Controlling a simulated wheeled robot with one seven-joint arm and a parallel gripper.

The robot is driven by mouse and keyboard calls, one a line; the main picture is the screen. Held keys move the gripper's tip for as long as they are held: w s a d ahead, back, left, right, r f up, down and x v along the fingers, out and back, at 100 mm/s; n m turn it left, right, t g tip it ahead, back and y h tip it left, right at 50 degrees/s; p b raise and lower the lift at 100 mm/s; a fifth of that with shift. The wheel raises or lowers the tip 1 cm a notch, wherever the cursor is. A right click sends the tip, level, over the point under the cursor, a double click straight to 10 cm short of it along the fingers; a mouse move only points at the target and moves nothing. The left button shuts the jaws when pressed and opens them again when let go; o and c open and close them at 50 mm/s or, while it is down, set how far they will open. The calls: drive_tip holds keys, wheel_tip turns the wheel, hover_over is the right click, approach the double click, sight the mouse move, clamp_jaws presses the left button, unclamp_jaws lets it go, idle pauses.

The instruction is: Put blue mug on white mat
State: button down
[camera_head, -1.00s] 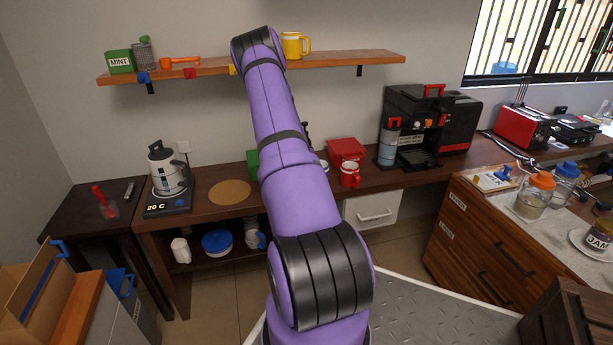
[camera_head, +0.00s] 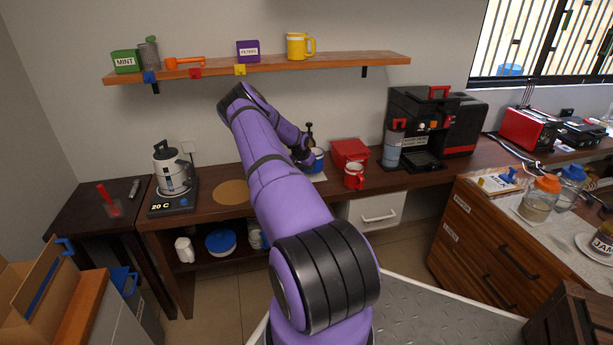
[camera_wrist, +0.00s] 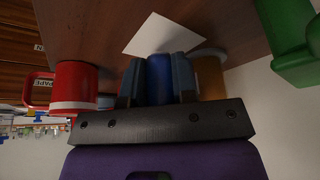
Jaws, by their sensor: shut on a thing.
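The blue mug (camera_head: 317,161) is on the back counter in the head view, partly hidden by my arm. My gripper (camera_wrist: 158,80) is shut on the blue mug (camera_wrist: 160,72), with one dark finger on each side of it. The white mat (camera_wrist: 158,36) shows in the wrist view just past the mug. Its pale edge (camera_head: 319,178) shows below the mug in the head view. I cannot tell whether the mug touches the mat or is held a little above it.
A red mug (camera_head: 354,177) stands close to the right of the blue mug, before a red box (camera_head: 349,152). The wrist view shows an amber object (camera_wrist: 211,76) beside my gripper and a green object (camera_wrist: 292,45). A coffee machine (camera_head: 420,125) stands farther right. A shelf (camera_head: 270,67) hangs above.

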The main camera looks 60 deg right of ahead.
drive_tip(key=shift+s+f, duration=0.1)
drive_tip(key=shift+f, duration=1.45)
drive_tip(key=shift+f, duration=0.15)
drive_tip(key=c, duration=0.9)
unclamp_jaws()
